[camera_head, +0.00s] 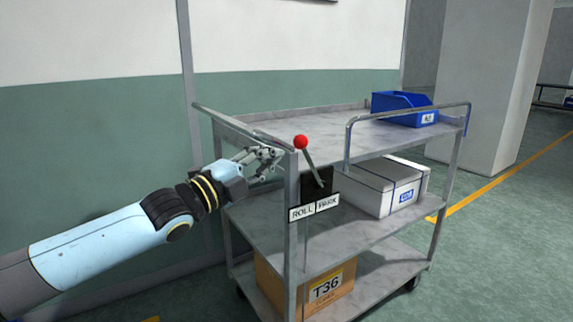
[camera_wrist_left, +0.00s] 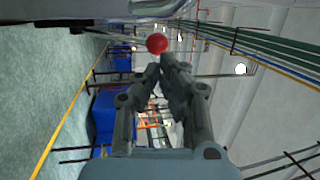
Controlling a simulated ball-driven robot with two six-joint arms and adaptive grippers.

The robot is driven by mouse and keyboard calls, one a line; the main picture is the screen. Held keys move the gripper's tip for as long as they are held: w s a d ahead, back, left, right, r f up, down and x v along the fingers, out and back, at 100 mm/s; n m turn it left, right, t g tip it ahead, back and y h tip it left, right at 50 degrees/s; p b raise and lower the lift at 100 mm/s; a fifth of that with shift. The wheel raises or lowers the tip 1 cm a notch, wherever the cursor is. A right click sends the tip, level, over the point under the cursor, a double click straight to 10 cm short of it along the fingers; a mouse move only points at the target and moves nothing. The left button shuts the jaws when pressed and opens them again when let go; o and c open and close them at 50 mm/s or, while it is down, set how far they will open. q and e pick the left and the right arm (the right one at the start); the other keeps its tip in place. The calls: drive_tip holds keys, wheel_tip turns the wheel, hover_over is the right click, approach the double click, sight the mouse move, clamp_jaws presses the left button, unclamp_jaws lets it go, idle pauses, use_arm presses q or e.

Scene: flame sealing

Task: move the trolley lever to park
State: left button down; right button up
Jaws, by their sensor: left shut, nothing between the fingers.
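The trolley lever (camera_head: 312,163) is a thin rod with a red ball knob (camera_head: 301,142) on top. It rises from a black plate on the trolley's near post and tilts left. Below it a label plate (camera_head: 314,208) reads ROLL on the left and PARK on the right, so the lever leans toward the ROLL side. My left gripper (camera_head: 275,155) is shut and empty, just left of the knob. In the left wrist view the red knob (camera_wrist_left: 157,43) shows just beyond the fingertips (camera_wrist_left: 163,66); I cannot tell whether they touch. My right gripper is not in view.
The grey trolley (camera_head: 270,210) has three shelves. A wall stands behind; open floor lies to the right.

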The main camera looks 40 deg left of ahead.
sight(295, 143)
use_arm(q)
drive_tip(key=shift+b+x, duration=0.6)
drive_tip(key=shift+x, duration=0.8)
drive_tip(key=shift+w+r+p, duration=0.45)
drive_tip(key=shift+w+p, duration=0.2)
drive_tip(key=shift+p, duration=0.25)
drive_tip(key=shift+w+d+p, duration=0.2)
drive_tip(key=shift+w+p, duration=0.1)
drive_tip(key=shift+w+f, duration=0.1)
drive_tip(key=shift+f, duration=0.1)
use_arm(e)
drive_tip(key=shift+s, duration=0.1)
